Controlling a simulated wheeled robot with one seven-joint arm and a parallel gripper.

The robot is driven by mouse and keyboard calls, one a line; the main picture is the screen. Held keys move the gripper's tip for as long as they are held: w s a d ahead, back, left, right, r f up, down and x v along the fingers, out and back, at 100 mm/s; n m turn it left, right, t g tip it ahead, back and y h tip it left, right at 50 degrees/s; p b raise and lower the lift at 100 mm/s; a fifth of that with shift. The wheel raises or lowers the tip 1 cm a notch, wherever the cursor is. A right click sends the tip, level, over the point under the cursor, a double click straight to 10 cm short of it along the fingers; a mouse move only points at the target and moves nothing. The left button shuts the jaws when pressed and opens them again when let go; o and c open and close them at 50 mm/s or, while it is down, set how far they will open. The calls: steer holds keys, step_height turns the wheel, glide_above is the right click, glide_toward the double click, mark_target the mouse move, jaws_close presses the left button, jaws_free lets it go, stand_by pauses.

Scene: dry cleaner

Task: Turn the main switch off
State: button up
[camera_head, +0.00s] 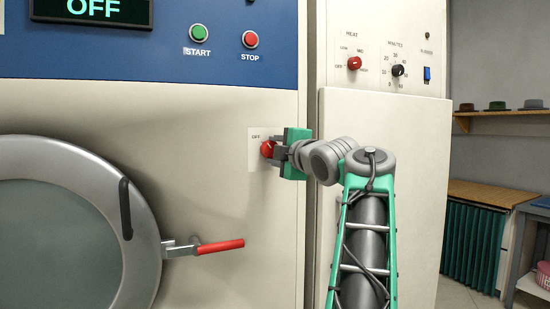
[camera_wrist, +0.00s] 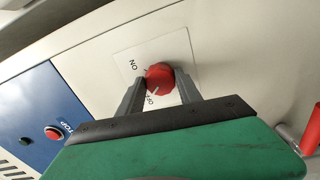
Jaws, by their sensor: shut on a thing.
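The main switch is a red rotary knob (camera_head: 267,148) on a white plate (camera_head: 256,160) on the machine's front, with an OFF label beside it. In the wrist view the red knob (camera_wrist: 159,77) sits between ON and OFF labels. A white mark on the knob's edge lies close to the OFF label. My gripper (camera_head: 275,150) is shut on the knob, one finger on each side of it. In the head view the gripper hides part of the plate. The display (camera_head: 92,9) above reads OFF.
A green START button (camera_head: 199,33) and a red STOP button (camera_head: 250,39) are above. A red-handled lever (camera_head: 219,246) sticks out below the knob, beside the round door (camera_head: 60,240). A second cabinet (camera_head: 385,130) with a HEAT knob (camera_head: 354,63) stands to the right.

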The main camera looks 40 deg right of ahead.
steer(key=shift+n, duration=0.5)
steer(key=o, duration=1.4)
steer(key=shift+c, duration=0.2)
steer(key=shift+s, duration=0.1)
steer(key=v, duration=0.7)
steer(key=shift+s+a+b, duration=0.2)
steer(key=shift+s+b, duration=0.05)
steer(key=shift+b, duration=0.2)
